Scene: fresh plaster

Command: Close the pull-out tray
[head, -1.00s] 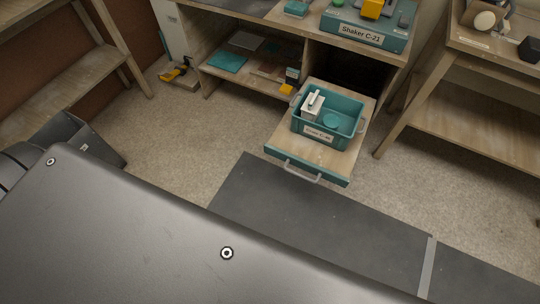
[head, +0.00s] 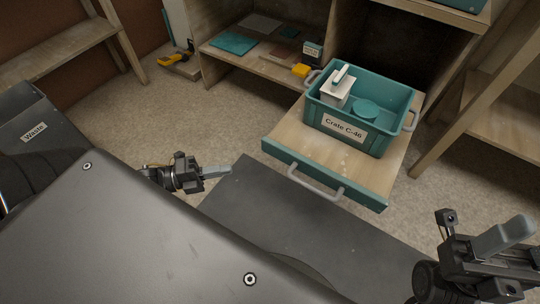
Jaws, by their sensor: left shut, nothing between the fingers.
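The pull-out tray (head: 287,130) is a wooden board with a teal front edge and a grey bar handle (head: 315,184). It sticks well out of the wooden cabinet's right-hand bay. A teal crate labelled Crate C-46 (head: 393,135) stands on it, holding a white box-like item (head: 337,92) and a round teal item (head: 366,109). My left gripper (head: 222,171) is shut and empty, left of the tray front and apart from it. My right gripper (head: 510,234) is at the lower right, apart from the tray; I cannot tell whether its fingers are together.
The cabinet's left bay holds a teal sheet (head: 234,43) and a yellow item (head: 301,70). A table leg (head: 470,95) stands right of the tray. A bin labelled Waste (head: 35,133) is at the left.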

